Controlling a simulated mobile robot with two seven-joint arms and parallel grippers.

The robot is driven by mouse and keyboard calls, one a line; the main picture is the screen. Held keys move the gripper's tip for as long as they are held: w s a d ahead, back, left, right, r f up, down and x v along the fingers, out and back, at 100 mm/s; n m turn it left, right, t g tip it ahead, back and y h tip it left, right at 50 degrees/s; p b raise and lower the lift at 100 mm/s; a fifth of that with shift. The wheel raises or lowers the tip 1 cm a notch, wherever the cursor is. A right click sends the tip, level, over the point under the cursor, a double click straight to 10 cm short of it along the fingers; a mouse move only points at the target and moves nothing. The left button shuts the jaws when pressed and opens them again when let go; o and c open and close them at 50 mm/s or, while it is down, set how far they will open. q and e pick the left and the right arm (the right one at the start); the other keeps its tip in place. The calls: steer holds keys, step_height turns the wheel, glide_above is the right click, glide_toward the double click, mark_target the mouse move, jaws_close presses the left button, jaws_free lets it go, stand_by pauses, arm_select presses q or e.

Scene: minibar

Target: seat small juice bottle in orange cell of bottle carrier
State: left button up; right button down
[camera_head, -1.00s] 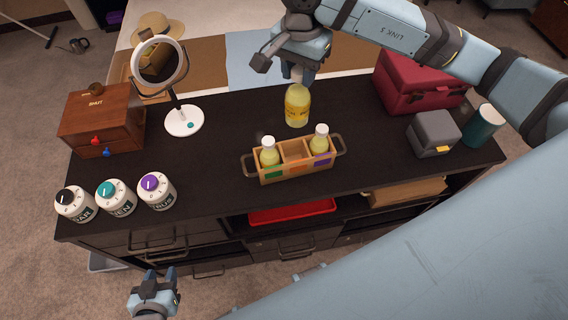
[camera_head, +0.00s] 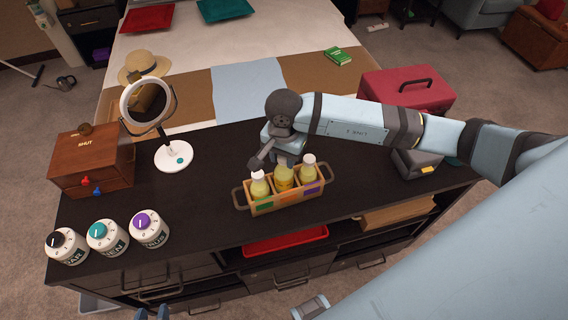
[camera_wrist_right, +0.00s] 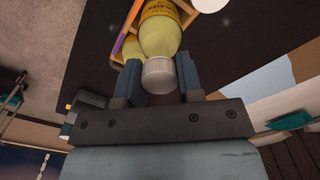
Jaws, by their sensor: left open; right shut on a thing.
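The wooden bottle carrier (camera_head: 262,208) stands on the dark counter with green, orange and purple tags on its front. Yellow juice bottles with white caps stand in its green-tag cell (camera_head: 260,188) and purple-tag cell (camera_head: 308,172). The small juice bottle (camera_head: 284,178) is upright at the middle, orange-tag cell, its lower part hidden by the carrier front; I cannot tell whether it touches the cell floor. My right gripper (camera_wrist_right: 158,76) is shut on this bottle near its white cap. My left gripper (camera_head: 151,313) is open and empty at the bottom edge, low in front of the counter.
A round mirror (camera_head: 171,157) and wooden box (camera_head: 90,162) stand left of the carrier. Several dial-topped canisters (camera_head: 152,234) line the front left. A red case (camera_head: 405,88) and grey box (camera_head: 418,163) stand right. Counter beside the carrier is clear.

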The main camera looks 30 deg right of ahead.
mark_target(284, 173)
step_height(284, 173, down, 4)
steer(key=shift+r, duration=0.1)
steer(key=shift+f, duration=0.3)
steer(key=c, duration=0.8)
jaws_free()
steer(key=shift+r, duration=0.1)
steer(key=shift+r, duration=0.1)
